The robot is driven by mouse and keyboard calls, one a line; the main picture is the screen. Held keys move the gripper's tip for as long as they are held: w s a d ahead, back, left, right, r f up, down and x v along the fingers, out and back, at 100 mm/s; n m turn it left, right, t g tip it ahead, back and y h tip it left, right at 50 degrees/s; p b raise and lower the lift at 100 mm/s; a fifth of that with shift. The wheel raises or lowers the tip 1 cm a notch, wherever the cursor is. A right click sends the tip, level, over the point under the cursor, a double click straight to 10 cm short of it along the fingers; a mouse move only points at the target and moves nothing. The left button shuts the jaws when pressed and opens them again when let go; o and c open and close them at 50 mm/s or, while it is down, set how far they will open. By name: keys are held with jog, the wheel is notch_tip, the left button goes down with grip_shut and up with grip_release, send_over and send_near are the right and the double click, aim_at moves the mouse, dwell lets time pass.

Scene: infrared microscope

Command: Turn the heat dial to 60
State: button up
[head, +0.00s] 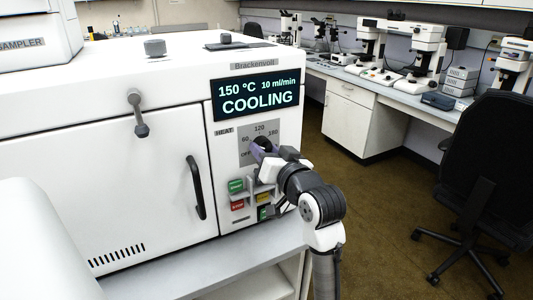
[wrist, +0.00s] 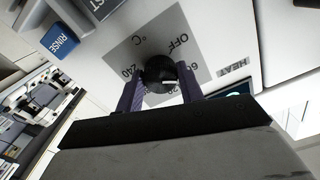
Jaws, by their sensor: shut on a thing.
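The heat dial is a round black knob (head: 263,143) on a grey scale plate below the display of the white oven. In the head view the plate reads OFF, 60, 120 and 180. In the wrist view the knob (wrist: 160,70) sits between the two purple fingers of my gripper (wrist: 160,86), which is shut on it. A short white mark shows on the knob's lower right side, near the 60 label. I cannot tell exactly which value it points to. In the head view my gripper (head: 261,151) covers the plate's lower right.
The display (head: 256,93) reads 150 °C, 10 ml/min, COOLING. Green and red buttons (head: 237,195) lie just below the dial, close to my arm. The oven door handle (head: 196,187) is to the left. A black chair (head: 487,140) stands at right.

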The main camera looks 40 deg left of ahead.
dwell(0.4)
jog(key=o, duration=1)
jog(key=shift+d, duration=0.1)
jog(key=b+v, duration=0.2)
jog(key=v, duration=1.1)
jog(key=shift+s+d, duration=0.2)
jog(key=shift+d, duration=0.15)
